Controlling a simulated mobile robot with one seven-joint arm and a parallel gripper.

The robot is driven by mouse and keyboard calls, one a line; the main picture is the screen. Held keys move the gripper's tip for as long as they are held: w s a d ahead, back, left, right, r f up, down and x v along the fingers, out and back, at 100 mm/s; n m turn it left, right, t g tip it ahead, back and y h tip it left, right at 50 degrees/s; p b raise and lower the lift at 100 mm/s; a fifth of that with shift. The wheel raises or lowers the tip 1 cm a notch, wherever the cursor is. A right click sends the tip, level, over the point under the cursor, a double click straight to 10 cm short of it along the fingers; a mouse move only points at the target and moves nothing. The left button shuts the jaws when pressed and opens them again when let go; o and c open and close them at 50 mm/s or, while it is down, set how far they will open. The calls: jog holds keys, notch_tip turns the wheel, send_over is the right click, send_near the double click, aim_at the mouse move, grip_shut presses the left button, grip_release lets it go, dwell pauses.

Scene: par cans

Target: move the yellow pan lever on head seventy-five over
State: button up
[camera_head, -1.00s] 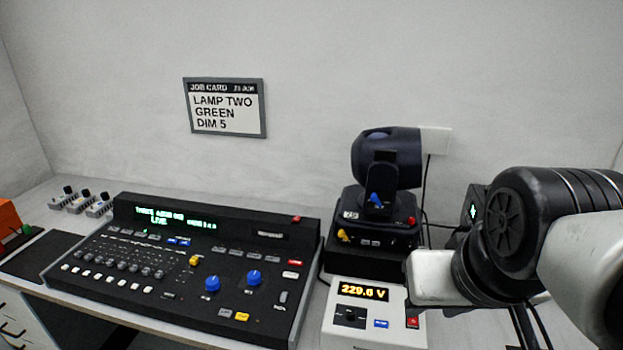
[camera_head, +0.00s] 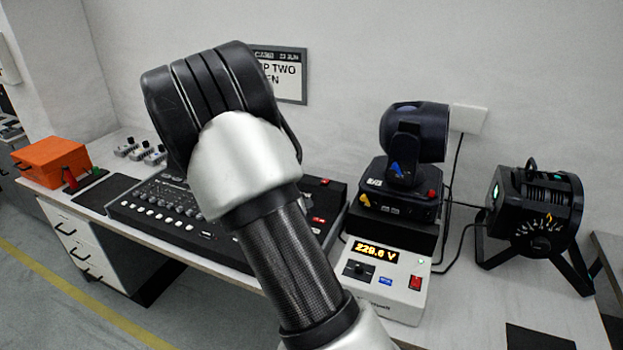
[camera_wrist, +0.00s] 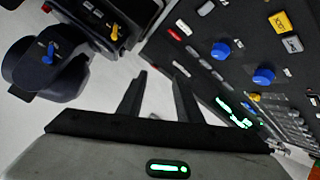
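Head seventy-five (camera_head: 414,135) is a dark moving head with a small number plate, standing on a dark case on the right half of the bench. Its yellow pan lever (camera_head: 363,200) is on the front left of the base. In the wrist view the yellow lever (camera_wrist: 115,59) shows at the upper left. A blue lever (camera_head: 396,168) is on the yoke, also seen in the wrist view (camera_wrist: 49,50). My gripper (camera_wrist: 157,95) is open and empty, apart from both levers. My arm hides it in the head view.
A white supply box (camera_head: 385,280) reading 229.6 V stands before the head. The control desk (camera_head: 135,205) is to the left, partly behind my arm. A black lamp (camera_head: 535,215) stands right. An orange box (camera_head: 50,160) is far left. Cables run behind.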

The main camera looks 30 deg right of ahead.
jog(key=s+d+f+g+h, duration=0.2)
jog(key=s+d+h, duration=0.2)
jog(key=d+h, duration=0.15)
send_near(361, 199)
jog(key=shift+y, duration=0.25)
jog(key=x, duration=0.8)
jog(key=shift+d+r, duration=0.2)
jog(key=shift+d, duration=0.05)
grip_shut()
